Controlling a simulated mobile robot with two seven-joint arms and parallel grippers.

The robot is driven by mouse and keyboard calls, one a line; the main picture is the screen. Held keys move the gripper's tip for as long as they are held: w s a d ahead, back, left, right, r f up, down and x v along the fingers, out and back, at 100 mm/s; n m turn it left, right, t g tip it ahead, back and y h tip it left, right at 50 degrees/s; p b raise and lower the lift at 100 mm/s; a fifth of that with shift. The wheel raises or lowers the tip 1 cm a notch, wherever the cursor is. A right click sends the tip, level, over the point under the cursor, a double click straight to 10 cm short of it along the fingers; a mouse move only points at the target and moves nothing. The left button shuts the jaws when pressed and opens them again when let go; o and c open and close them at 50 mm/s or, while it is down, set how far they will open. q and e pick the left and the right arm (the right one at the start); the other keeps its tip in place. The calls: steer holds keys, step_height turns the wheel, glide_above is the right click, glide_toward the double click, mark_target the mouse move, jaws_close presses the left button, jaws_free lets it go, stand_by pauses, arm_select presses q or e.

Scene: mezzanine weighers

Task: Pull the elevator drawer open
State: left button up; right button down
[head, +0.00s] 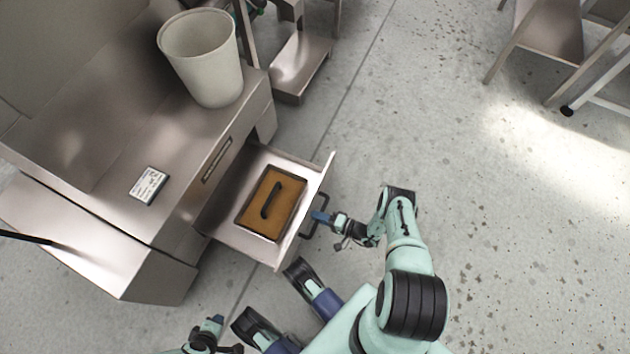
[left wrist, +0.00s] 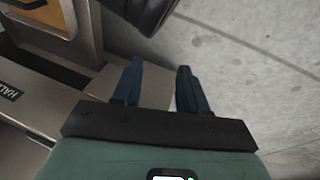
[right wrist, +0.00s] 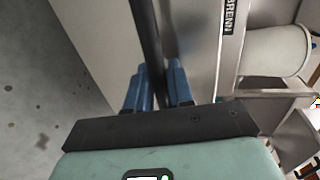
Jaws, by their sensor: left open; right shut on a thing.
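The elevator drawer (head: 310,208) stands pulled out from the metal cabinet in the head view. A brown panel with a dark frame and black grip (head: 270,203) lies inside it. My right gripper (head: 324,217) is at the dark bar handle on the drawer's front. In the right wrist view its blue fingers (right wrist: 158,72) are shut on the handle bar (right wrist: 149,35). My left gripper (head: 214,322) is low in the head view, apart from the drawer. Its two fingers (left wrist: 160,72) are open and empty in the left wrist view.
A pale bin (head: 205,70) stands on the cabinet top (head: 110,120), with a small white card (head: 148,185) nearer the front. A metal step (head: 300,65) is behind the drawer. Metal furniture (head: 550,35) is at the far right. The floor right of the drawer is clear.

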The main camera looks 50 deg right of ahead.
steer(key=c, duration=1.2)
jaws_free()
arm_select(q)
steer(key=shift+g+h, duration=0.3)
steer(key=shift+g, duration=0.1)
steer(key=s, duration=0.1)
steer(key=s+d+r+p, duration=0.1)
steer(key=s+r+p, duration=0.1)
steer(key=shift+d, duration=0.3)
arm_select(e)
steer(key=v, duration=1.3)
steer(key=shift+s+d+r, duration=0.1)
steer(key=shift+s, duration=0.1)
arm_select(q)
steer(key=shift+r, duration=0.1)
